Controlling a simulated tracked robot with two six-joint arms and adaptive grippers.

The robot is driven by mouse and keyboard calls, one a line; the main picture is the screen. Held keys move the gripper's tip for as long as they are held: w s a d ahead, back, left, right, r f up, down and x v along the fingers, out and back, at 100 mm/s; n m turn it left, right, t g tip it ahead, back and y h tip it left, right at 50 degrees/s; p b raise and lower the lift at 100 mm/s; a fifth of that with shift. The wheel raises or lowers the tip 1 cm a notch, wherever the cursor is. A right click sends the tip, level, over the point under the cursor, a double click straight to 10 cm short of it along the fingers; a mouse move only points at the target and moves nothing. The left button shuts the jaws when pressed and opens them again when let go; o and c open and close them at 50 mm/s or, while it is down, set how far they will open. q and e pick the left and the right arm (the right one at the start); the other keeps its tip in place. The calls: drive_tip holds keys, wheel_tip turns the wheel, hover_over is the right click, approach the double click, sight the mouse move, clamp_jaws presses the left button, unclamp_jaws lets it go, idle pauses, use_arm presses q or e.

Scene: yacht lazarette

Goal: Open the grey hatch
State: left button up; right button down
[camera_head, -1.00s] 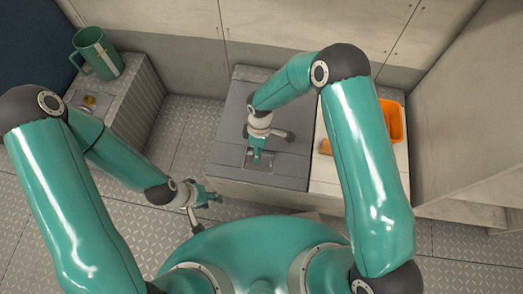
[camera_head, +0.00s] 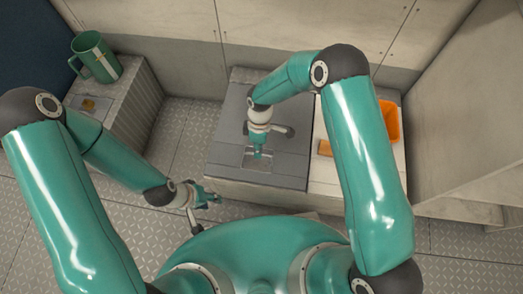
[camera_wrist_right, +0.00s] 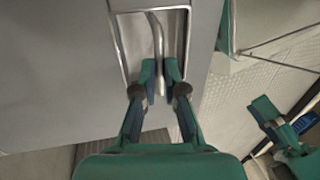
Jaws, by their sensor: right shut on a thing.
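The grey hatch (camera_head: 228,125) is a flat lid on top of the low bench and looks flat or nearly so; I cannot tell whether its edge is raised. A recessed metal handle (camera_wrist_right: 158,38) sits near its front edge. My right gripper (camera_head: 258,154) reaches down onto it. In the right wrist view the right gripper (camera_wrist_right: 160,76) has its fingers shut on both sides of the handle bar. My left gripper (camera_head: 207,197) hangs over the floor left of the bench, apart from the hatch; its jaw opening is unclear.
A pale bench top (camera_head: 333,174) right of the hatch carries an orange bin (camera_head: 390,122) and a small orange object (camera_head: 325,147). A green mug (camera_head: 97,58) stands on a grey box (camera_head: 130,85) at the left. Panelled walls stand behind and right.

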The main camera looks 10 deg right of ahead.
drive_tip(key=w+r+g+p, duration=0.2)
drive_tip(key=w+r+p, duration=0.1)
drive_tip(key=r, duration=0.8)
drive_tip(key=shift+w+d+y, duration=0.25)
drive_tip(key=shift+w+y, duration=0.15)
drive_tip(key=shift+w, duration=0.35)
drive_tip(key=c, duration=1.8)
unclamp_jaws()
drive_tip(key=shift+w, duration=0.1)
drive_tip(key=o, duration=0.6)
drive_tip(key=shift+d, duration=0.15)
drive_tip(key=shift+c, duration=0.2)
drive_tip(key=v, duration=1.2)
drive_tip(key=shift+f, duration=0.2)
